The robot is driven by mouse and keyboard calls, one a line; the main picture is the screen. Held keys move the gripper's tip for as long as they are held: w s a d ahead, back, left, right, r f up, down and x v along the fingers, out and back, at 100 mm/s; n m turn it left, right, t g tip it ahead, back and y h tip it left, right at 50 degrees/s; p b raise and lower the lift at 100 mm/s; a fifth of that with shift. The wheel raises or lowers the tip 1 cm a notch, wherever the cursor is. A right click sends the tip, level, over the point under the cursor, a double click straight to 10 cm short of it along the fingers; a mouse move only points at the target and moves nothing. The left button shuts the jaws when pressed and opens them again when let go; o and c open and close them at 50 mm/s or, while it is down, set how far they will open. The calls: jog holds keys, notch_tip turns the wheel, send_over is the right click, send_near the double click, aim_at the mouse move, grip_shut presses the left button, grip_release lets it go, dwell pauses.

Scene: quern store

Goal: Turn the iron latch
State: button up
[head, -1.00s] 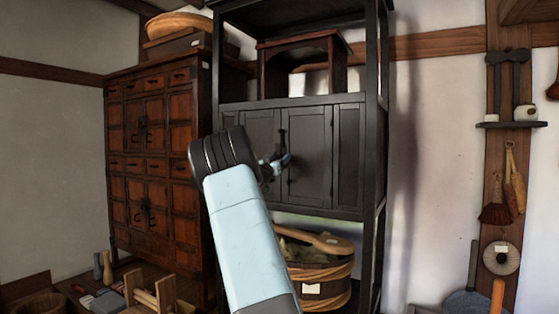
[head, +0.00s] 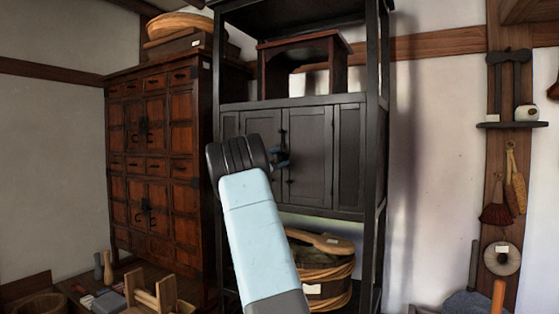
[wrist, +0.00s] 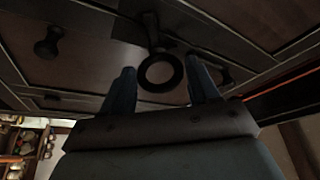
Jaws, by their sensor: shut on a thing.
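The iron latch (wrist: 158,72) is a dark ring on a short stem, set on the dark doors. In the wrist view it shows between the two blue fingers of my gripper (wrist: 161,88), which are shut on it. Whether each finger touches the ring is hard to see in the dim light. In the head view my gripper (head: 280,158) is at the middle of the black cabinet (head: 310,158), where its two doors meet. My arm covers part of the left door, and the latch is mostly hidden there.
A dark knob (wrist: 47,42) stands left of the latch. Below the doors is a basket (head: 330,285) with a wooden paddle (head: 322,242). A brown chest (head: 150,170) stands to the left. Brushes and tools hang on the right wall, and the wall between is bare.

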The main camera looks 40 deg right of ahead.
jog(key=m+y, duration=0.1)
jog(key=m, duration=0.2)
jog(key=m+g, duration=0.1)
jog(key=m, duration=0.1)
jog(key=shift+m+g+y, duration=0.3)
jog(key=shift+m+y, duration=0.5)
jog(key=shift+m, duration=0.6)
jog(key=shift+f, duration=0.1)
jog(key=o, duration=1)
jog(key=shift+c, duration=0.2)
jog(key=shift+w, duration=0.1)
jog(key=shift+a, duration=0.15)
jog(key=a, duration=1.3)
jog(key=shift+s+a, duration=0.3)
